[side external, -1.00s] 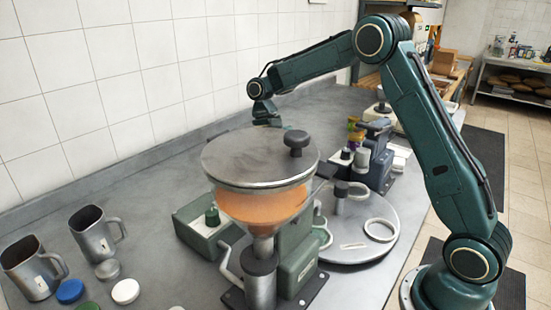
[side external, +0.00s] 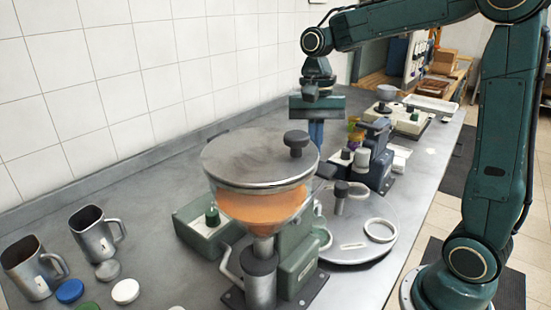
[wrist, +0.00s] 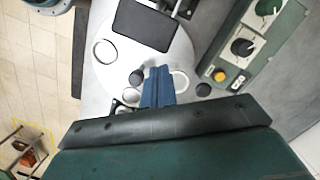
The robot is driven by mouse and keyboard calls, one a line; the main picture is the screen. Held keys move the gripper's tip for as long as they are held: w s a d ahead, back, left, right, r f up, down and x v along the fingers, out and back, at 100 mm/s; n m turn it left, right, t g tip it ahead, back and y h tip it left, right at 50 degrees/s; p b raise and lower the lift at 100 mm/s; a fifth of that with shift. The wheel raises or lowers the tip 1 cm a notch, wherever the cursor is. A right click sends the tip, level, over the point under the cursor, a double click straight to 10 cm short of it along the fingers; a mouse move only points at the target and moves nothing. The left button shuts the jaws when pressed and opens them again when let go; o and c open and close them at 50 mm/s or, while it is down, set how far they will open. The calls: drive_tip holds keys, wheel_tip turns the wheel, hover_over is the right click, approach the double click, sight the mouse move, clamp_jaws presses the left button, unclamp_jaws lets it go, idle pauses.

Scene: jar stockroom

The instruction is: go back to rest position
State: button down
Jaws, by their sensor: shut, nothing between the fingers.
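My gripper (side external: 316,132) hangs pointing down from the raised arm, behind the hopper lid and above the bench. Its blue fingers are together with nothing between them; their lower ends are partly hidden by the lid in the side view. In the wrist view the shut blue fingers (wrist: 157,86) show over the round plate (wrist: 120,75).
A hopper (side external: 262,205) with orange contents and a knobbed lid (side external: 240,160) stands in front of my gripper. Right of it is a round plate with a pale ring (side external: 380,230). Metal jugs (side external: 95,240) and caps (side external: 125,290) sit at the left.

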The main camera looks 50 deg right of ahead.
drive_tip(key=s+a+r+n+t, duration=0.1)
drive_tip(key=s+a+n+t, duration=0.1)
drive_tip(key=s+n, duration=0.3)
drive_tip(key=s+a+n+t+h, duration=0.1)
drive_tip(key=s+n+t, duration=0.3)
drive_tip(key=s, duration=0.7)
drive_tip(key=shift+a+r+n+t, duration=0.4)
drive_tip(key=shift+a+n, duration=0.2)
drive_tip(key=shift+n, duration=0.3)
